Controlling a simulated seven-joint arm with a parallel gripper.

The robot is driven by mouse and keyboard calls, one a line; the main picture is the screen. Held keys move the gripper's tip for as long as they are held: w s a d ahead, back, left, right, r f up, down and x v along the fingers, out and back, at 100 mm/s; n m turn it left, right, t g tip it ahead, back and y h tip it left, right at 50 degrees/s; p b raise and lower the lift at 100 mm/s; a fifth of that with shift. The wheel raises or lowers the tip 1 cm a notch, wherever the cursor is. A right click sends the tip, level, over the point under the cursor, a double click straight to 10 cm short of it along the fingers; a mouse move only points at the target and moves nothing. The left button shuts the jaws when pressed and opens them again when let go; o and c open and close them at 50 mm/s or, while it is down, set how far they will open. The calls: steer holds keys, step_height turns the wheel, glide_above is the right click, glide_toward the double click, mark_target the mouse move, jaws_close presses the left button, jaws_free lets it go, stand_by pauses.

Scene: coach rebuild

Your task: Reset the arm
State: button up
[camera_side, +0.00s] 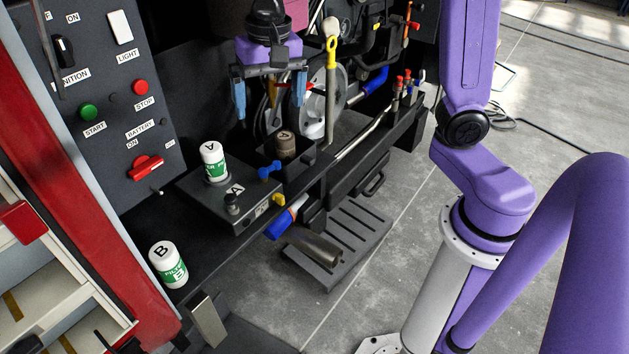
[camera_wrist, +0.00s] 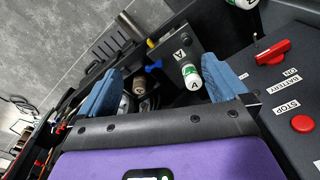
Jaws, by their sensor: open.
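My gripper (camera_side: 269,103) hangs in the air in front of the engine bay, its two blue fingers spread apart. Nothing shows between them. In the wrist view my gripper (camera_wrist: 163,86) also has its fingers wide apart. Between and beyond them are a white and green filter marked A (camera_wrist: 192,76) and a brown cylinder (camera_wrist: 139,86). In the side view, filter A (camera_side: 213,161) stands upright on a dark block marked A (camera_side: 199,195), below and left of my gripper. The brown cylinder (camera_side: 285,145) stands below my gripper, apart from it.
A filter marked B (camera_side: 168,264) stands on the ledge at lower left. A control panel (camera_side: 104,120) with a green button, a red button and a red battery switch is at left. A yellow-topped rod (camera_side: 331,75) and hoses stand right of my gripper. The floor at right is mostly open.

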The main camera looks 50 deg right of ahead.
steer(key=s+d+f+n, duration=0.2)
steer(key=s+n, duration=0.4)
steer(key=s, duration=0.1)
steer(key=s+d+f+n, duration=0.1)
steer(key=s+f+n, duration=0.2)
steer(key=s+n, duration=0.3)
steer(key=s+d+f+n, duration=0.2)
steer(key=s+n, duration=0.4)
steer(key=s, duration=0.4)
steer(key=shift+d+f+g, duration=0.3)
steer(key=shift+f+g, duration=0.1)
steer(key=shift+c, duration=0.3)
